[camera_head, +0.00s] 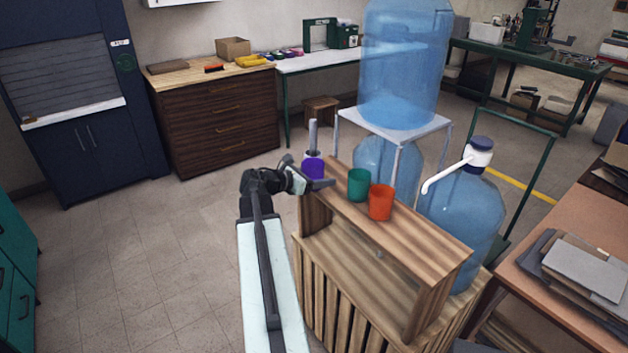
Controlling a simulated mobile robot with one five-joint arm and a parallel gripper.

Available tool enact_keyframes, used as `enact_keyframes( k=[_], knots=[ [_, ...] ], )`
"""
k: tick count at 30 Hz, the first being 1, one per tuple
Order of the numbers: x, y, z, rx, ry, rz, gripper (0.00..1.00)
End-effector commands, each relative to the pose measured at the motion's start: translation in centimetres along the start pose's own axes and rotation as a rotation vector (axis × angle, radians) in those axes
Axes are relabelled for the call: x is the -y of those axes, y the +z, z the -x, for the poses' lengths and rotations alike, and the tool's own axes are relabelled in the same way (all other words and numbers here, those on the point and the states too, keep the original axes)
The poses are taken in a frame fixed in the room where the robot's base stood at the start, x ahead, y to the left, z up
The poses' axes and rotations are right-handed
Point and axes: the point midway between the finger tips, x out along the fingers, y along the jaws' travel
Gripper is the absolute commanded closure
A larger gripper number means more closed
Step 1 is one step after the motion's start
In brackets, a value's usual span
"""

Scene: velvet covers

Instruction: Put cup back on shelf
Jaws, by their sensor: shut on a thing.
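My gripper (310,180) is shut on a purple cup (313,168) at the far left end of the wooden shelf's top board (425,232). I cannot tell whether the cup's base touches the board or hangs just above or beside it; my gripper hides its lower part. A green cup (358,186) and an orange-red cup (381,203) stand upright on the board, to the right of the purple cup. The green cup is the nearer of the two to my gripper.
Large blue water bottles stand behind the shelf, one on a white stand (392,132) and one with a white pump (465,215). A slatted crate base (345,300) is under the shelf. The right part of the top board is clear. Open floor (150,250) lies to the left.

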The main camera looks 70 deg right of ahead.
Motion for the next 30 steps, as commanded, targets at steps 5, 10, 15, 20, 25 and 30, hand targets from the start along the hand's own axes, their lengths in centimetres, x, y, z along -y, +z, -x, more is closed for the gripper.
enact_keyframes(
  k=[5, 10, 15, 20, 25, 30],
  knots=[
    [0.0, 0.0, -1.7, 0.000, -0.001, 0.000, 0.89],
    [0.0, 0.3, -3.1, 0.000, 0.000, 0.000, 0.89],
    [-0.1, 0.5, -4.6, 0.000, -0.001, 0.000, 0.89],
    [-0.1, 0.8, -6.0, 0.001, 0.000, 0.000, 0.89],
    [-0.1, 1.0, -7.4, 0.001, 0.000, 0.001, 0.89],
    [-0.1, 1.2, -8.7, 0.001, 0.000, 0.001, 0.89]
  ],
)
